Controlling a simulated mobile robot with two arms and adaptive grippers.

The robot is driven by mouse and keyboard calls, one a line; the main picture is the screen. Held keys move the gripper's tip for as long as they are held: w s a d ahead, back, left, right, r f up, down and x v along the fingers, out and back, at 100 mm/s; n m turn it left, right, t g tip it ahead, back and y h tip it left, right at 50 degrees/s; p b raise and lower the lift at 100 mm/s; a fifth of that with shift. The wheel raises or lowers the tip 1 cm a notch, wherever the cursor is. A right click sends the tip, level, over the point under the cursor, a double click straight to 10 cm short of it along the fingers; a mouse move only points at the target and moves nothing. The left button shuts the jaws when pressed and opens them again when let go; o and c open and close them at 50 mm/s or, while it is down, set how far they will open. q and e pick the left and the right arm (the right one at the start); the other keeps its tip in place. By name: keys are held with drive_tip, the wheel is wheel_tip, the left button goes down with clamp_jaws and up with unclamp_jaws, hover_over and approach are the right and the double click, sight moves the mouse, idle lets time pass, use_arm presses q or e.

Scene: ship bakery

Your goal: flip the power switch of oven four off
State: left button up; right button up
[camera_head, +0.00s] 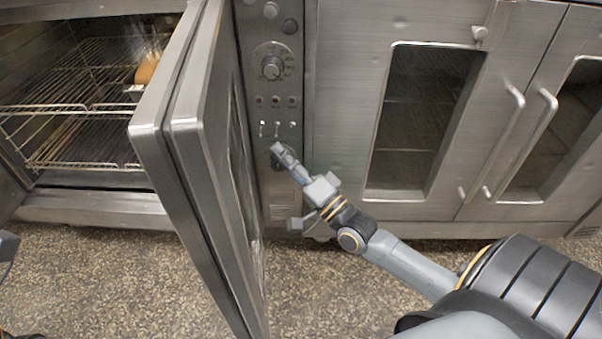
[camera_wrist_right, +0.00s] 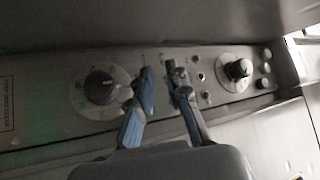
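The oven control panel (camera_head: 279,185) is a narrow metal strip between an open oven door and a closed oven. It carries a large dial (camera_head: 271,67), small indicator lights and a row of small toggle switches (camera_head: 277,129); which is the power switch, and its position, I cannot tell. My right gripper (camera_head: 279,150) is just below the switches, in front of a lower dial. In the right wrist view its two fingers (camera_wrist_right: 160,72) point at the panel between two dials, with a narrow gap and nothing clearly held. Contact cannot be told. Only a dark part, possibly of my left gripper, shows at the left edge.
The open oven door (camera_head: 205,130) stands out close to the left of my right gripper. Left of it is an oven with wire racks (camera_head: 75,108) and a loaf (camera_head: 147,68). Closed oven doors (camera_head: 345,120) are on the right. The speckled floor (camera_head: 120,285) is clear.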

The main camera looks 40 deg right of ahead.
drive_tip(key=v, duration=0.7)
drive_tip(key=shift+s, duration=0.1)
